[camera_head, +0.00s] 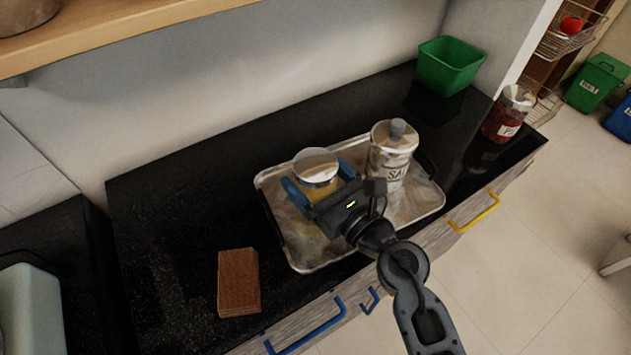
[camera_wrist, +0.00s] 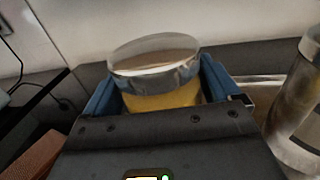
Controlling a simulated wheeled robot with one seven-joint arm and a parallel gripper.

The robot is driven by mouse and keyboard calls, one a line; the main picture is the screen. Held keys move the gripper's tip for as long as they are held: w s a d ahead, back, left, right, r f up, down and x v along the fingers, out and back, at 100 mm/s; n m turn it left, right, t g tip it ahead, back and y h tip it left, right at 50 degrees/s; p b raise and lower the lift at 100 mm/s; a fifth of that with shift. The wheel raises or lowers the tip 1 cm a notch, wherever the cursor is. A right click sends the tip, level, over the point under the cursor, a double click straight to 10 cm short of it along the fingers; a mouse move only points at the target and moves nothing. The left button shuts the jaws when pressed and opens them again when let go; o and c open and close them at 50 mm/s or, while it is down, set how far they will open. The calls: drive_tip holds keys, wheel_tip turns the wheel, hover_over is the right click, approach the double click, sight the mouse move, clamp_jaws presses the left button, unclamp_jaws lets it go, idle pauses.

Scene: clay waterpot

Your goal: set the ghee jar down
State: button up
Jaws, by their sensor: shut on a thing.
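The ghee jar (camera_head: 316,169) has a silvery lid and yellow contents. It is over the left part of a metal tray (camera_head: 278,244). My gripper (camera_head: 319,187) is shut on the jar, with one blue finger on each side of it. In the wrist view the jar (camera_wrist: 157,72) stands upright between the blue fingers of my gripper (camera_wrist: 157,90). The jar's lower part is hidden behind my gripper, so I cannot tell whether its base touches the tray.
A salt jar (camera_head: 391,160) stands on the tray just right of the ghee jar. A brown block (camera_head: 238,281) lies on the black counter (camera_head: 175,225) to the left. A green bin (camera_head: 449,68) and a red jar (camera_head: 505,119) stand at the right end. Counter left of the tray is mostly clear.

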drive_tip(key=shift+f, duration=0.2)
drive_tip(key=shift+f, duration=0.15)
drive_tip(key=o, duration=1.2)
drive_tip(key=shift+f, duration=0.1)
